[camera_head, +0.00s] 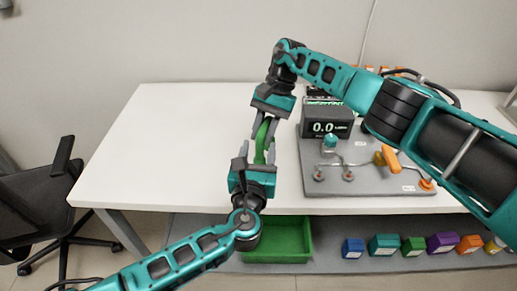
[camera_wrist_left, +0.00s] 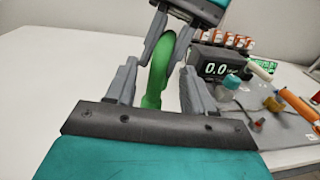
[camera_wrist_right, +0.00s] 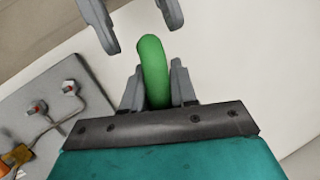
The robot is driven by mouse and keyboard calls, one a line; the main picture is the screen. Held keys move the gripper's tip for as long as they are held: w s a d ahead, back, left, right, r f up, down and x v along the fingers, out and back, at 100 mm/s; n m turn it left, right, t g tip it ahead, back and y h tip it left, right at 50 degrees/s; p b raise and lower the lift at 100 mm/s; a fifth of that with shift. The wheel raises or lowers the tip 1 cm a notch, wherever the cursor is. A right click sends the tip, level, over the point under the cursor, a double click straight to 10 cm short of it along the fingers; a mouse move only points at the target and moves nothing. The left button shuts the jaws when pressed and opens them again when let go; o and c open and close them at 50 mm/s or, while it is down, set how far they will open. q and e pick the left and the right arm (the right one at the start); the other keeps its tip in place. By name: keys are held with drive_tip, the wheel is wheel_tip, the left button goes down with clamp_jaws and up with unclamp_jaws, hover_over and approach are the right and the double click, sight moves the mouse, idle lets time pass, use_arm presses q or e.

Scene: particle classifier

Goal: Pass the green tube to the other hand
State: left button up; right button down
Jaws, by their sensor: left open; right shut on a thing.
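The green tube (camera_head: 261,140) is curved and stands up between my two grippers above the white table. My right gripper (camera_head: 270,118) comes from above and is shut on its upper part; the tube also shows between the right fingers in the right wrist view (camera_wrist_right: 154,68). My left gripper (camera_head: 254,158) comes from below, open, with its fingers either side of the tube's lower end. In the left wrist view (camera_wrist_left: 155,78) the tube's lower end lies between the left fingers, with gaps on both sides.
A grey board (camera_head: 370,185) with a display box (camera_head: 327,122) reading 0.0, valves and fittings sits on the table's right. A green bin (camera_head: 283,243) and several coloured boxes (camera_head: 413,245) stand on the shelf below. The table's left (camera_head: 160,150) is clear. A black chair (camera_head: 40,210) stands left.

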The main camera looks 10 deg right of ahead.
use_arm(q)
drive_tip(key=shift+w+d, duration=0.15)
drive_tip(key=shift+w, duration=0.25)
clamp_jaws()
use_arm(e)
drive_tip(key=c, duration=0.8)
unclamp_jaws()
